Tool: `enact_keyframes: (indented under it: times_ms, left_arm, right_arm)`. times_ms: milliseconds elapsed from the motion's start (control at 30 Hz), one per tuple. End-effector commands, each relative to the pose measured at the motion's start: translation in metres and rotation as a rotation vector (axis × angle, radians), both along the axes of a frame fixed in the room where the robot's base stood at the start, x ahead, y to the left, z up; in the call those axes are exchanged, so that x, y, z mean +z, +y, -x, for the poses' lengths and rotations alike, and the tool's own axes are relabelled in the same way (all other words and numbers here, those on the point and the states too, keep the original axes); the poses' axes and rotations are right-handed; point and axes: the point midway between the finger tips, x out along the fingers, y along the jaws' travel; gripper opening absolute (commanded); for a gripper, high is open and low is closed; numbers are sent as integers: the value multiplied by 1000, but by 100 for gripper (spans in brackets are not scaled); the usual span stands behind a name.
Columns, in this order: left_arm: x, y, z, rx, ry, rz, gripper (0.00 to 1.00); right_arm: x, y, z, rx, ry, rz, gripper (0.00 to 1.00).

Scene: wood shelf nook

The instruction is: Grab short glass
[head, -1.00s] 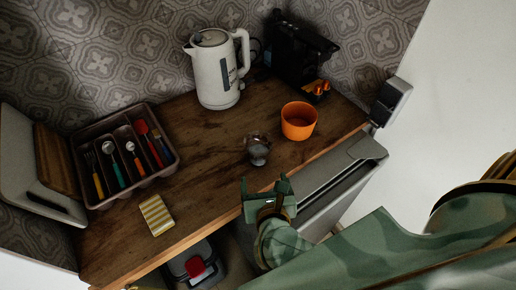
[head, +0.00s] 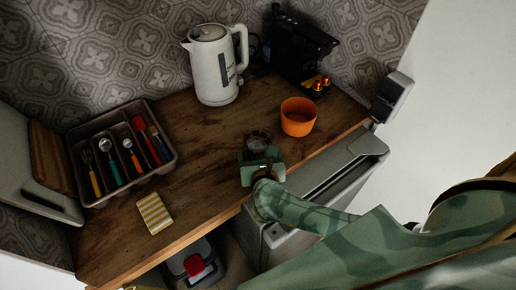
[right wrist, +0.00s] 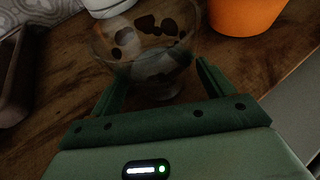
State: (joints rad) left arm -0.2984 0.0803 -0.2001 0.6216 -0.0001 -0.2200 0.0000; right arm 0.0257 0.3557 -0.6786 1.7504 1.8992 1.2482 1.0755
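The short glass (head: 257,141) is a clear stemmed glass with dark spots, upright on the wooden counter. In the right wrist view the glass (right wrist: 150,45) stands just ahead of the fingers, its stem and foot between and slightly beyond their tips. My right gripper (head: 260,158) is at the glass from the counter's front side. It also shows in the right wrist view (right wrist: 158,80), with its fingers apart on either side of the glass's lower part. I see no clear grip on the glass. My left gripper is not in view.
A white kettle (head: 212,70) and a black coffee machine (head: 293,50) are behind. The counter left of the glass is clear.

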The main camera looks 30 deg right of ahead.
Motion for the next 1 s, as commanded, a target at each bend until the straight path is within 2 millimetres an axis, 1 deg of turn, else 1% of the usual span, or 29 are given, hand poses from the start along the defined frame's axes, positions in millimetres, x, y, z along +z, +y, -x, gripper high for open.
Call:
enact_keyframes:
  times_ms: [33,67,100,200,500,667,867,1000]
  left_arm:
    - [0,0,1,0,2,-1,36]
    - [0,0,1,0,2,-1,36]
    - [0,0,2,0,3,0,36]
    - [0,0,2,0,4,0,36]
    - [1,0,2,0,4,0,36]
    - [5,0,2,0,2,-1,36]
    - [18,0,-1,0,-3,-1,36]
    - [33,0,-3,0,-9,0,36]
  right_arm:
    - [0,0,0,0,0,0,69]
    - [0,0,0,0,0,0,61]
    - [0,0,0,0,0,0,50]
    - [0,0,0,0,0,0,25]
    - [1,0,0,0,-2,1,24]
    - [6,0,0,0,-2,1,24]
    - [22,0,0,-1,-4,2,24]
    - [39,0,0,-1,-4,1,24]
